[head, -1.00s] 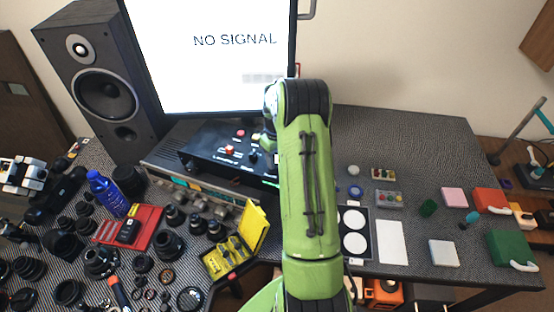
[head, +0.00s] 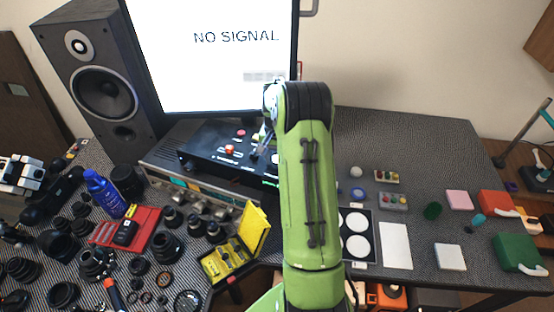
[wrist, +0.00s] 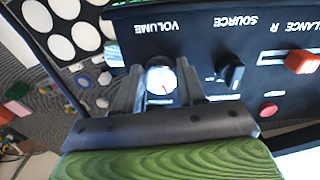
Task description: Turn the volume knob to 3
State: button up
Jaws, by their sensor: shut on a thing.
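The volume knob (wrist: 162,84) is a round, light silver knob with a dark pointer line, beside the VOLUME label on a black control panel (wrist: 203,50). My gripper (wrist: 158,82) has its two grey fingers on either side of the knob and is shut on it in the wrist view. I cannot read any number at the pointer. In the head view the black panel (head: 205,148) stands below the monitor, and my green arm hides its right part. The gripper (head: 266,140) is mostly hidden there and the volume knob cannot be seen.
A black SOURCE knob (wrist: 231,72) and an orange BALANCE slider (wrist: 301,62) sit beside the volume knob, with a red button (wrist: 268,110) near them. The monitor (head: 215,55) stands behind the panel. A yellow open case (head: 235,245) lies in front of it.

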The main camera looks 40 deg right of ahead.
aim_at(276, 159)
jog(key=shift+w+m+b, duration=0.1)
jog(key=shift+m+b, duration=0.2)
jog(key=shift+m, duration=1.5)
jog(key=shift+r, duration=0.1)
jog(key=o, duration=1.1)
jog(key=shift+c, duration=0.2)
notch_tip(276, 159, up, 16)
jog(key=p, duration=0.1)
jog(key=shift+p, duration=0.4)
jog(key=shift+a, duration=0.1)
